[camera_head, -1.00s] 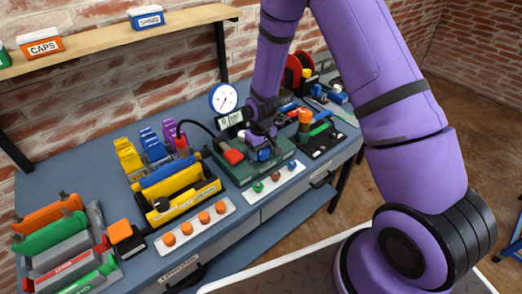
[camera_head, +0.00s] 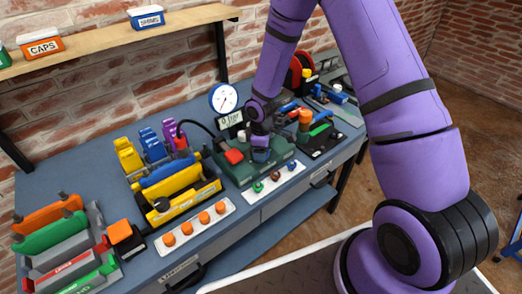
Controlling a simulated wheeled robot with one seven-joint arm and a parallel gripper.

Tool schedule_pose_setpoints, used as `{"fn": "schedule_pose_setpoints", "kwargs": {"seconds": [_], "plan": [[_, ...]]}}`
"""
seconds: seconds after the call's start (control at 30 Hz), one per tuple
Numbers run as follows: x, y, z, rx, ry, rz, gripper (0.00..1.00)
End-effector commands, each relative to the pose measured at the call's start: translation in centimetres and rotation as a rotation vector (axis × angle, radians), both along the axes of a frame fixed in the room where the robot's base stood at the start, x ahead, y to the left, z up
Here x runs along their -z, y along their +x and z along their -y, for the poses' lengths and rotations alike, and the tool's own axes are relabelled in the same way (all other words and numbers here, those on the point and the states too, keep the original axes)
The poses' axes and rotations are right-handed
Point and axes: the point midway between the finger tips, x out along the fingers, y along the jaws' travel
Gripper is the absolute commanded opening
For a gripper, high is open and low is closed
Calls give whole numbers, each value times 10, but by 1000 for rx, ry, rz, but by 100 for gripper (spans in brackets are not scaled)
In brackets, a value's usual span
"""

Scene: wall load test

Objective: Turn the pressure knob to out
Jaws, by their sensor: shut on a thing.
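The pressure unit is a green box (camera_head: 233,172) on the blue workbench, with a red block (camera_head: 234,156) on its left part. A round white gauge with a blue rim (camera_head: 223,98) stands behind it, above a small display (camera_head: 230,120). My gripper (camera_head: 259,146) reaches down onto the right part of the green box. It is shut on a small dark blue knob (camera_head: 261,155), of which only the lower front shows. The fingers are small here, and the knob's exact turn cannot be told.
A white strip with small coloured caps (camera_head: 273,182) lies in front of the box. A yellow toolbox (camera_head: 180,196) stands to the left. A black tray with an orange-topped part (camera_head: 305,119) is to the right. A black hose (camera_head: 191,123) arches behind.

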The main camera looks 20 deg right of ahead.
Motion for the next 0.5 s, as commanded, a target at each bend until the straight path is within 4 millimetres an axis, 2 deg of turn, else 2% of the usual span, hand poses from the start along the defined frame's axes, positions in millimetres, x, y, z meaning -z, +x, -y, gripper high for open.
{"fn": "schedule_pose_setpoints", "kwargs": {"seconds": [0.5], "plan": [[0, 1, 0, -46, 1, 3, 37]]}}
